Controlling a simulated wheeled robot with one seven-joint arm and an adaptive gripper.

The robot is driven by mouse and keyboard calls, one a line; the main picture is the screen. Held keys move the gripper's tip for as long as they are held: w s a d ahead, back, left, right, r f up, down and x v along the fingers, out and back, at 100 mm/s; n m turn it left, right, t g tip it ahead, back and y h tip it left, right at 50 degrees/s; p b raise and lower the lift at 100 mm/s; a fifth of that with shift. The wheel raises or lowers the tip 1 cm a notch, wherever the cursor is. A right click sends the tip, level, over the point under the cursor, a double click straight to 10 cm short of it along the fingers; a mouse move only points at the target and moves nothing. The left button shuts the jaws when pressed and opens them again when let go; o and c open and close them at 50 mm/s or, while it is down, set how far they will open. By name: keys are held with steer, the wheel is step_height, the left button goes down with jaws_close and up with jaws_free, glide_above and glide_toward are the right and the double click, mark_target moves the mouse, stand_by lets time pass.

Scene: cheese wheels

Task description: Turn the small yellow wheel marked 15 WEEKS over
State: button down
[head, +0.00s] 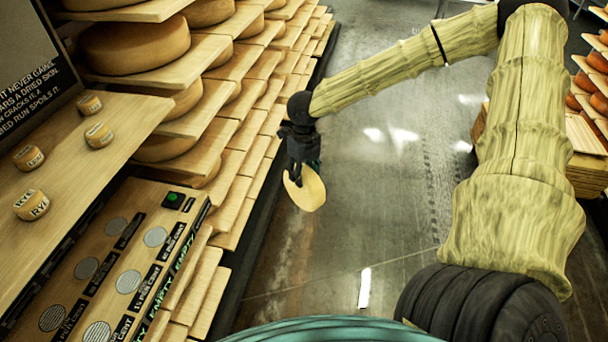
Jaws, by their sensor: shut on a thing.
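My gripper (303,172) hangs above the aisle floor to the right of the shelves. It is shut on a thin, pale yellow disc, a small yellow wheel (308,190). The wheel is tilted on edge, with one broad face toward the camera. No mark shows on that face, so I cannot read 15 WEEKS on it. The dark fingers hide its upper left part. It touches nothing but the gripper.
Several small labelled wheels (99,135) sit on the wooden counter (75,185) at left. Below is a lower board with grey round spots (129,282) and a green button (173,199). Shelves with large cheese wheels (135,45) line the left. The aisle floor (385,200) is open.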

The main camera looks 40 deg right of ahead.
mark_target(309, 180)
steer(key=shift+m+b, duration=1.45)
steer(key=shift+m, duration=0.05)
steer(key=shift+r+m, duration=0.15)
steer(key=shift+m, duration=0.15)
steer(key=m+p, duration=0.1)
steer(key=m, duration=0.2)
steer(key=shift+m, duration=0.3)
steer(key=m, duration=0.3)
steer(key=shift+m, duration=0.3)
steer(key=m, duration=0.5)
steer(key=m+b, duration=0.1)
steer(key=m, duration=0.4)
steer(key=shift+m, duration=0.3)
steer(key=shift+s+a+f+t+b, duration=0.1)
steer(key=shift+s+f+t+b, duration=0.25)
steer(key=shift+t+b, duration=0.7)
steer(key=shift+s+b, duration=0.3)
steer(key=shift+b, duration=0.85)
steer(key=shift+s+a+f+t+h+b, duration=0.15)
steer(key=shift+s+t+h+b, duration=0.5)
steer(key=shift+b, duration=1.9)
steer(key=shift+s+a+f+t+y+b, duration=0.1)
steer(key=shift+s+t+b, duration=0.2)
steer(key=shift+t+b, duration=1.5)
